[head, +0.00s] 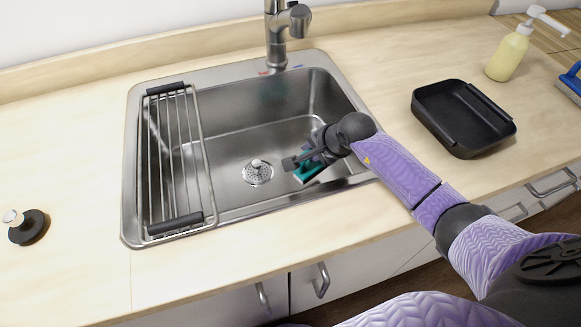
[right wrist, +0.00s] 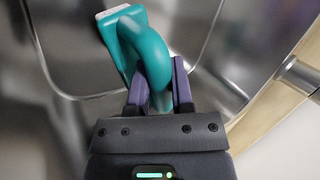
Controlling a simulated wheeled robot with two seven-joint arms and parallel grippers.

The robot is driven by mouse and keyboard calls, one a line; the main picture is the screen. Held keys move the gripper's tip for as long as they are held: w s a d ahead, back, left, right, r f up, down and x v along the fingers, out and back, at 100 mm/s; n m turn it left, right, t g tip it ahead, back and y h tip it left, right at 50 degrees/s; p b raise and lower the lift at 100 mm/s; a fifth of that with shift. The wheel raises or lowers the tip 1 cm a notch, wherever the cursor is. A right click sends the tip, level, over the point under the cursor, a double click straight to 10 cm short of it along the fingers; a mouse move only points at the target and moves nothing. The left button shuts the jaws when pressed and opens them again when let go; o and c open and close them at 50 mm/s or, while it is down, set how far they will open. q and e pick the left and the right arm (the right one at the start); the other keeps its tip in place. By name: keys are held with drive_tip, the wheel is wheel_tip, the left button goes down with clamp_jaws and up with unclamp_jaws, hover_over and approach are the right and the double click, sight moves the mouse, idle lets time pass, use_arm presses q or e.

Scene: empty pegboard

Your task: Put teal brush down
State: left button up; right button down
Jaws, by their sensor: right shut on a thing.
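The teal brush (head: 307,172) is in my right gripper (head: 298,160), low over the right part of the steel sink (head: 228,150). In the right wrist view the brush (right wrist: 150,50) has a curved teal handle and a pale edge at its far end. The fingers of my right gripper (right wrist: 159,85) are shut on the handle. Whether the brush touches the sink floor I cannot tell. My left gripper is not in view.
A wire rack (head: 178,165) spans the sink's left side, and the drain strainer (head: 257,172) is left of the brush. The faucet (head: 277,35) stands behind. A black tray (head: 450,140) and a soap bottle (head: 508,55) are at right; a black stopper (head: 27,228) is at left.

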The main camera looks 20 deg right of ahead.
sight(312, 164)
wheel_tip(312, 164, down, 5)
drive_tip(key=shift+r+b, duration=0.1)
drive_tip(key=shift+b, duration=0.6)
drive_tip(key=c, duration=0.5)
unclamp_jaws()
drive_tip(key=shift+r, duration=0.2)
drive_tip(key=p+v, duration=0.5)
drive_tip(key=v, duration=0.7)
